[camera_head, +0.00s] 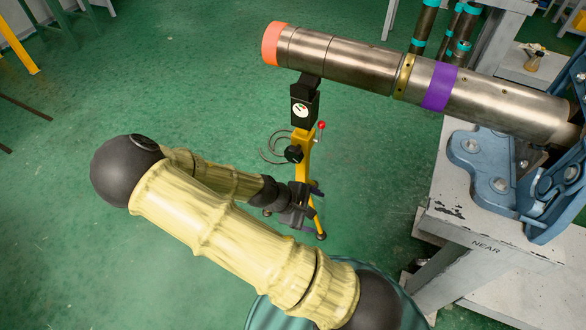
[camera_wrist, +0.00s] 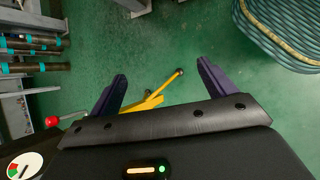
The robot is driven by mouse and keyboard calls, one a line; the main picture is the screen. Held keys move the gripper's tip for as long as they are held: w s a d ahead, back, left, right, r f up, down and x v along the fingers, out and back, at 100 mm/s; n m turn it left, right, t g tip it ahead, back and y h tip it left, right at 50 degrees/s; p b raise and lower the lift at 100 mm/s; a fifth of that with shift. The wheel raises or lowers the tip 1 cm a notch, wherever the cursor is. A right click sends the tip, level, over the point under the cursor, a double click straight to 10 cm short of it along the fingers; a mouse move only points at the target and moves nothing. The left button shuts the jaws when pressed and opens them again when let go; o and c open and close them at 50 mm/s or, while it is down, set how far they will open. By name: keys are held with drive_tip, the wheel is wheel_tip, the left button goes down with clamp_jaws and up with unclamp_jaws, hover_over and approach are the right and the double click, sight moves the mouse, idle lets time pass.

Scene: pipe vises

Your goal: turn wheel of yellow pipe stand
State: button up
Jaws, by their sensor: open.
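The yellow pipe stand (camera_head: 303,165) stands on the green floor under the front part of a long metal pipe (camera_head: 350,65). A small black wheel (camera_head: 293,154) sits on the left side of its post, below a dial gauge (camera_head: 300,110) and a red-balled lever (camera_head: 321,126). My gripper (camera_head: 312,207) is low beside the post, below the wheel. In the wrist view its purple fingers (camera_wrist: 161,72) are apart, with the stand's yellow legs (camera_wrist: 152,101) showing between and beyond them. I see nothing held. The wheel cannot be made out in the wrist view; the red ball (camera_wrist: 52,121) and gauge (camera_wrist: 22,167) show at left.
A blue vise (camera_head: 500,170) on a grey bench (camera_head: 470,222) holds the pipe's right end. The pipe runs above my gripper. Thin cables (camera_head: 272,150) lie behind the stand. Several teal-banded pipes (camera_head: 425,28) stand at the back.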

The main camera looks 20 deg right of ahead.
drive_tip(key=w+d+f+n+t+h+b, duration=0.1)
drive_tip(key=w+f+n+t+h+b, duration=0.25)
drive_tip(key=f+b, duration=0.25)
drive_tip(key=w+a+n+t+h+b, duration=0.1)
drive_tip(key=w+a+n+t+b, duration=0.8)
drive_tip(key=w+a+b, duration=0.1)
drive_tip(key=shift+f+t+b, duration=0.35)
drive_tip(key=shift+f+b, duration=0.1)
drive_tip(key=shift+b, duration=0.15)
drive_tip(key=shift+n, duration=0.25)
